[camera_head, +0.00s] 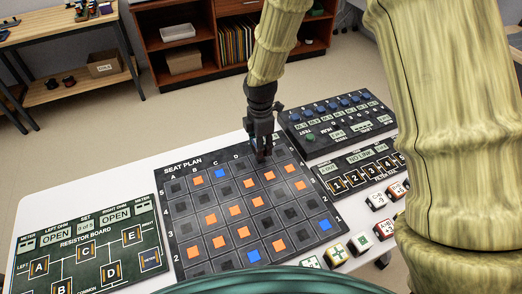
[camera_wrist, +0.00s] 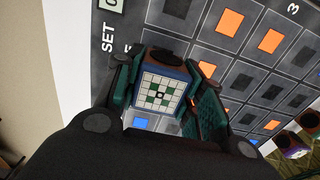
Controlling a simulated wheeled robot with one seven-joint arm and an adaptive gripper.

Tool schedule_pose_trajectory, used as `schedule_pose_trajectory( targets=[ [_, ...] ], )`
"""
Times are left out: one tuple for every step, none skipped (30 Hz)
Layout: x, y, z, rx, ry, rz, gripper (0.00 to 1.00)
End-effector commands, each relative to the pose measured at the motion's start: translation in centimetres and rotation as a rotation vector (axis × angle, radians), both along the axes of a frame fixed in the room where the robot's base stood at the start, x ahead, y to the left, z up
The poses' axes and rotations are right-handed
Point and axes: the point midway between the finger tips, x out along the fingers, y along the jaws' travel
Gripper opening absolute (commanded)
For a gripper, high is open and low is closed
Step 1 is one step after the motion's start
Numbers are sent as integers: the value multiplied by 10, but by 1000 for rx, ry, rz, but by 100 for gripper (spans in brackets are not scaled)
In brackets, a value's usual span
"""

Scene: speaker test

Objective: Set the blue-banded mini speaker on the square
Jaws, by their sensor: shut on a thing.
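My gripper (camera_head: 263,156) is over the back edge of the dark seat plan board (camera_head: 214,158), near its column E. In the wrist view the jaws (camera_wrist: 162,95) are shut on a boxy mini speaker (camera_wrist: 158,98). It has a white face with a green check pattern, a dark round top and a blue band along its edge. In the head view the speaker is mostly hidden by the fingers. The board carries a grid of orange, blue and dark squares. Whether the speaker touches the board I cannot tell.
Several small speakers (camera_head: 360,242) stand along the board's right side. A resistor board (camera_head: 90,250) lies at the left. A test panel (camera_head: 335,120) and a filter panel (camera_head: 352,172) are at the right. The white table (camera_head: 75,200) is bare at the back left.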

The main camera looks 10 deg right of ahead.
Motion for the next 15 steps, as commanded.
schedule_pose_trajectory(
  targets=[
    [-1, 0, -4, 0, 2, 0, 13],
    [-1, 0, -7, 0, 2, 0, 13],
    [-1, 0, -10, -1, 2, 0, 13],
    [-1, 0, -14, -1, 2, 0, 13],
    [-1, 0, -17, -2, 3, 0, 13],
    [-1, 0, -22, -2, 3, 0, 13],
    [-1, 0, -24, -1, 2, 0, 13],
    [-1, 0, -27, -1, 1, 0, 13],
    [-1, 0, -30, -1, 1, 0, 13],
    [-1, 0, -31, -1, 1, 0, 13],
    [-1, 0, -32, -1, 1, 0, 13],
    [0, 0, -32, -1, 0, 0, 13],
    [0, 0, -32, 0, 0, 0, 13],
    [0, 0, -32, 0, 0, 0, 13],
    [0, 0, -32, 0, 0, 0, 13]
  ],
)
